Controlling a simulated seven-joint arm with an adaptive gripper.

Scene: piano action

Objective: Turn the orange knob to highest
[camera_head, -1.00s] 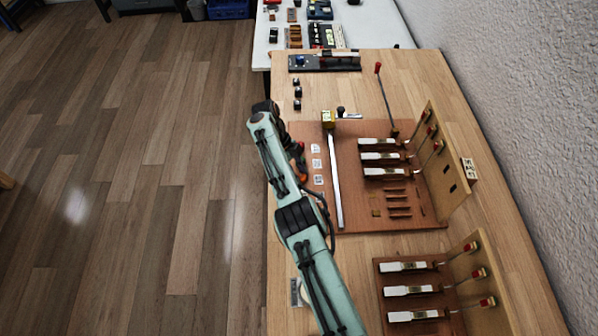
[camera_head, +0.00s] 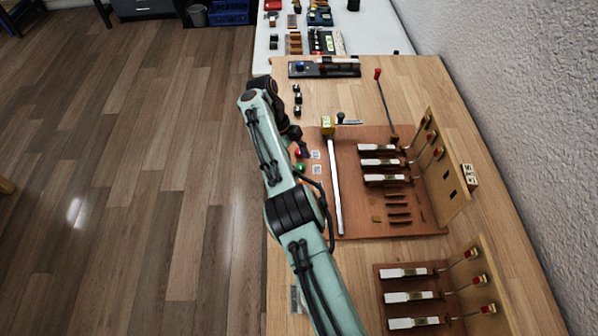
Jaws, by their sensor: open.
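The orange knob cannot be made out now; my arm covers part of the left edge of the reddish-brown board (camera_head: 358,215). A red knob (camera_head: 298,153) and a green knob (camera_head: 299,168) show at that edge, beside small white labels (camera_head: 316,155). My gripper (camera_head: 304,150) is a small dark shape beyond my wrist, close to the red knob. It is open, but its fingers are hard to make out. I cannot tell whether it touches any knob.
A long white bar (camera_head: 335,185) with a yellow block (camera_head: 328,125) lies on the board. White hammer-like pieces (camera_head: 381,163) and an upright wooden panel (camera_head: 443,160) stand at right. Small black blocks (camera_head: 297,98) sit beyond. Bare wood (camera_head: 345,97) lies behind the board.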

